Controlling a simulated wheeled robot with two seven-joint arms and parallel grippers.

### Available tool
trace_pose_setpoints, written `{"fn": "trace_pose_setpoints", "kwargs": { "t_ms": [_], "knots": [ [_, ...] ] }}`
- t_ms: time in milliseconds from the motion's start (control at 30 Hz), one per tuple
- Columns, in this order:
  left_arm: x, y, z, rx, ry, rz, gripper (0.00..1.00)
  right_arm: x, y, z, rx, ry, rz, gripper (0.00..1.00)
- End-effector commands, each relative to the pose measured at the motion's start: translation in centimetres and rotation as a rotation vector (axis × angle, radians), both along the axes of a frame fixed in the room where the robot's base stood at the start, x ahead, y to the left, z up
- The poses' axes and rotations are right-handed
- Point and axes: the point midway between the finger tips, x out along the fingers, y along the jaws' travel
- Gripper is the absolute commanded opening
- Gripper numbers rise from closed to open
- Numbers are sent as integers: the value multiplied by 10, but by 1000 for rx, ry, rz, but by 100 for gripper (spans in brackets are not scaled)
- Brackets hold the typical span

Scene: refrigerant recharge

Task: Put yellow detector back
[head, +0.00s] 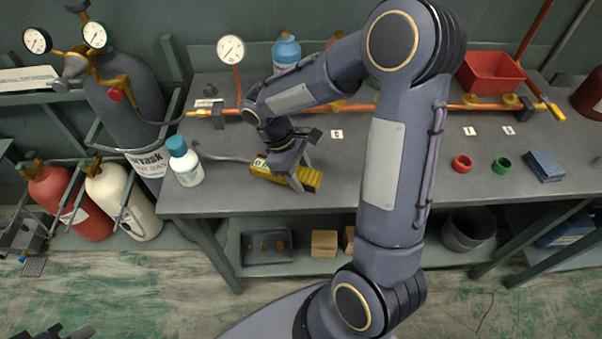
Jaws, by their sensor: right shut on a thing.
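The yellow detector (262,172) lies at the front part of the grey workbench (330,205), left of centre. A thin grey probe extends from it to the left. My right gripper (295,178) is above it, with its fingers shut around the detector's body. The detector is at or just above the bench top; I cannot tell if it touches. The gripper and wrist hide part of the detector. Only the tip of my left gripper (66,332) shows at the bottom left corner, away from the bench.
A white bottle with a blue cap (186,162) stands left of the detector. A copper pipe (350,107) runs along the bench. Red (462,163) and green (502,165) rings and a blue block (545,165) lie at right. Gas cylinders (128,95) stand left.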

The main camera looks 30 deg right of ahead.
Motion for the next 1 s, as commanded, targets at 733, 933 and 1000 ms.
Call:
{"fn": "trace_pose_setpoints", "kwargs": {
  "t_ms": [733,933,1000],
  "knots": [
    [0,0,2,0,0,0,0,0,5,8,8,12,-8,67],
    [0,0,4,0,0,0,0,15,15,54,7,6,-4,67],
    [0,0,4,0,0,0,0,20,18,69,8,6,-2,67]
  ]
}}
